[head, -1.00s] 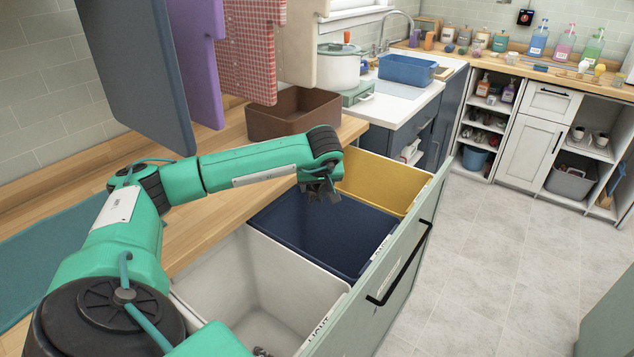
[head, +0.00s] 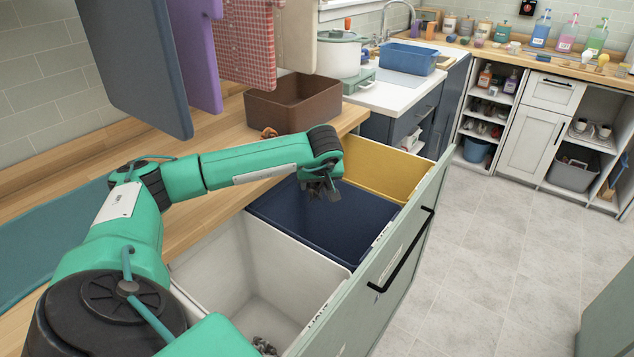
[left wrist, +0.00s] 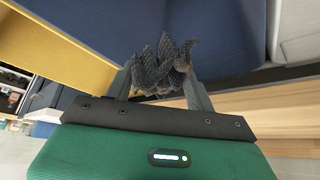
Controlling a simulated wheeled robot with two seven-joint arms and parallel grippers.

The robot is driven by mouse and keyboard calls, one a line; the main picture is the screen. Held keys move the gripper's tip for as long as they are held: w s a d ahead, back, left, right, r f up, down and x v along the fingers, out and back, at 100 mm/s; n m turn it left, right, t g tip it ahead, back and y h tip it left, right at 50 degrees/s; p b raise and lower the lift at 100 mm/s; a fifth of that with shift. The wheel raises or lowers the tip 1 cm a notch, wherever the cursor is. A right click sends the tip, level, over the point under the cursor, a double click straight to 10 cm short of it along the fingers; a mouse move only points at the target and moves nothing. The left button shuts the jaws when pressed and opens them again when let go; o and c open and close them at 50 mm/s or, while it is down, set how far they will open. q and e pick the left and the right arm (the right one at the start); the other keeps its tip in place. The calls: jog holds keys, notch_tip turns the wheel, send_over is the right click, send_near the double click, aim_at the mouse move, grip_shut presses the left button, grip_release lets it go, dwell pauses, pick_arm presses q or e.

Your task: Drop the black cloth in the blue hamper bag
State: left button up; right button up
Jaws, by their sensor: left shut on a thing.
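My left gripper (head: 322,190) hangs over the blue hamper bag (head: 278,224), the middle one of three in the pulled-out drawer. It is shut on the black cloth (head: 333,188), a small dark bundle. In the left wrist view the bunched cloth (left wrist: 163,68) sits between the fingers (left wrist: 160,88), with the blue bag's wall (left wrist: 205,35) behind it. The cloth's lower end appears near the bag's opening; I cannot tell its exact height. My right gripper is not in view.
A yellow bag (head: 385,172) lies beyond the blue one and a white bag (head: 235,275) nearer; small grey things (head: 264,345) show in the white bag. A brown box (head: 292,103) stands on the wooden counter. Towels (head: 135,65) hang above it. The drawer front (head: 405,250) borders clear floor.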

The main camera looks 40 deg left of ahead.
pick_arm(q)
jog(key=o, duration=1.1)
jog(key=shift+c, duration=0.2)
jog(key=v, duration=1.3)
jog(key=shift+d+r, duration=0.2)
jog(key=shift+r, duration=0.15)
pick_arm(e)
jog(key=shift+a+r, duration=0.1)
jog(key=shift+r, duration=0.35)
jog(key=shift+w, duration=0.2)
